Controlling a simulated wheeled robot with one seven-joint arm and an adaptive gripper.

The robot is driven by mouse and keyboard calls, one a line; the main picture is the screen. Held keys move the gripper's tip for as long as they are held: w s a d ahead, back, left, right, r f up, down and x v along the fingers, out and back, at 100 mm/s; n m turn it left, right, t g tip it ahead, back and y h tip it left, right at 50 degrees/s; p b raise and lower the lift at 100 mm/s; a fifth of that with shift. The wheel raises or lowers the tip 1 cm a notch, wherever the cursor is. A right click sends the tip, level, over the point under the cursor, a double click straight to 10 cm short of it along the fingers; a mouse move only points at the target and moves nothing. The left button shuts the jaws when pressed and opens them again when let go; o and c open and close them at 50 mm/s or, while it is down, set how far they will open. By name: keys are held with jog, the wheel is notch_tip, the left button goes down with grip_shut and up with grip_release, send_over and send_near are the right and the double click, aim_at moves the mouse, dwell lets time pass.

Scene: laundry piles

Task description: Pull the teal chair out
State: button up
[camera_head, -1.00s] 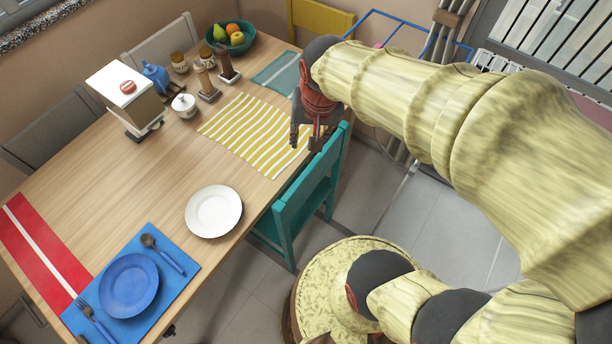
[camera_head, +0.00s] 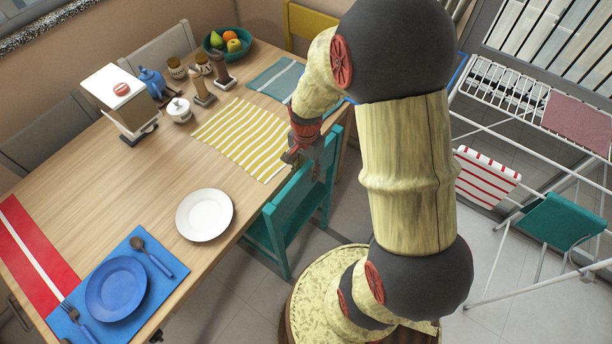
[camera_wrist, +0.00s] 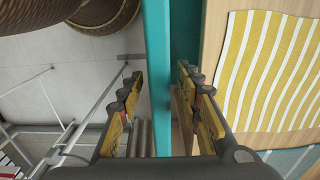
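The teal chair (camera_head: 287,216) stands at the near right side of the wooden table (camera_head: 110,180), its backrest facing me and its seat partly hidden. My gripper (camera_head: 305,160) is at the top of the chair's backrest, pointing down. In the wrist view the teal top rail (camera_wrist: 155,50) runs between the two fingers of my gripper (camera_wrist: 160,75). The fingers are apart, one on each side of the rail, with visible gaps. The contact deeper down is hard to see.
A yellow-striped mat (camera_head: 240,138) and a white plate (camera_head: 204,214) lie on the table beside the chair. A drying rack (camera_head: 520,185) with cloths stands to the right. Some grey floor (camera_head: 470,260) is clear between the rack and my base.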

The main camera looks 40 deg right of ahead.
jog(key=shift+f, duration=1.1)
jog(key=shift+c, duration=1.2)
grip_shut()
